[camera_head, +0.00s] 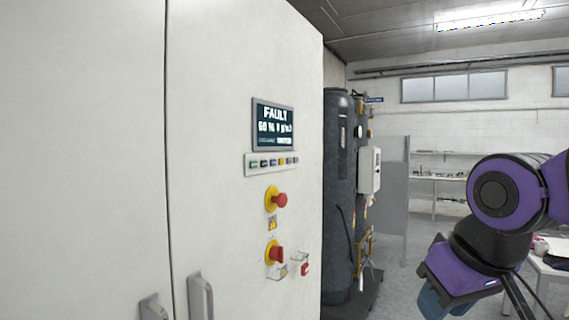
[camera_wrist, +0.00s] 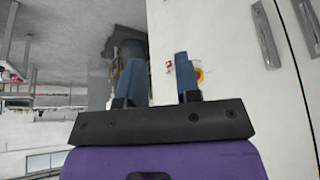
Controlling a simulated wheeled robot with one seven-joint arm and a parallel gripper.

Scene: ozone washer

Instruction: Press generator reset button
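The white cabinet front carries a dark display (camera_head: 274,125) reading FAULT. Under it is a strip (camera_head: 272,163) with several small coloured buttons; their labels are too small to read, so I cannot tell which is the reset button. My gripper (camera_head: 432,300) is at the lower right of the head view, well apart from the cabinet and pointing down. In the wrist view its blue fingers (camera_wrist: 159,82) are apart with nothing held between them. A red and yellow control (camera_wrist: 199,75) shows beside one finger there; the button strip cannot be made out.
Below the strip are a red mushroom knob (camera_head: 280,200) and a red and yellow switch (camera_head: 275,253), with a red lock-like item (camera_head: 303,268) beside it. Cabinet handles (camera_head: 200,297) stick out at lower left. A dark tank (camera_head: 340,190) stands behind; a table (camera_head: 548,268) is at right.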

